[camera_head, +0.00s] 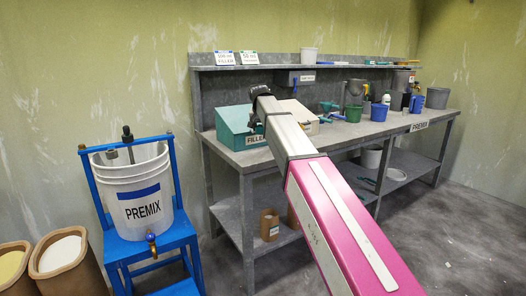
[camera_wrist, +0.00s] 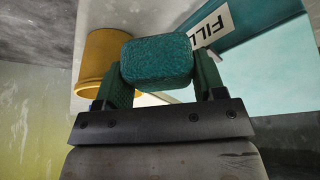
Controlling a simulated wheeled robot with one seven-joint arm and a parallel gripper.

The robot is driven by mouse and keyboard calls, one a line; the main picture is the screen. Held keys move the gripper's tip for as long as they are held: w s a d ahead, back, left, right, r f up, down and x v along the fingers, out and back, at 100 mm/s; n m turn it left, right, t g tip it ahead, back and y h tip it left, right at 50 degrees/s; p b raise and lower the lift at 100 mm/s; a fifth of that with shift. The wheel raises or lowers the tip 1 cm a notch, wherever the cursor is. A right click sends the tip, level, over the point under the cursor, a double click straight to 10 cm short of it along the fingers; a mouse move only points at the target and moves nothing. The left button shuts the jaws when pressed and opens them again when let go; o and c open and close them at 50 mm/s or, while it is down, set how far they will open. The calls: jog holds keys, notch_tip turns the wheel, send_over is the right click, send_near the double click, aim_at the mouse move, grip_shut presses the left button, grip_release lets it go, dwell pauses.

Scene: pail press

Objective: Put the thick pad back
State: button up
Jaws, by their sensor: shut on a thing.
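In the wrist view a thick teal-green pad (camera_wrist: 157,60) with a rough surface sits between the two green fingers of my gripper (camera_wrist: 158,80). The fingers are shut on its sides. Behind it a yellow-tan cylindrical container (camera_wrist: 97,65) and a teal bin with a "FILL..." label (camera_wrist: 255,35) show, partly covered. In the head view my arm crosses the middle of the picture and ends near the teal bin labelled FILLER (camera_head: 236,128) on the bench. The pad cannot be made out there.
A grey workbench (camera_head: 345,131) with an upper shelf runs along the wall. A white PREMIX pail (camera_head: 136,190) sits in a blue frame at left, beside two tubs (camera_head: 62,262).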

aim_at(261, 134)
jog(key=shift+w+f, duration=0.2)
jog(key=shift+f, duration=0.05)
notch_tip(261, 134, down, 10)
jog(key=shift+r, duration=0.25)
jog(key=o, duration=0.9)
jog(key=shift+f, duration=0.1)
jog(key=v, duration=1.2)
jog(key=shift+w, duration=0.1)
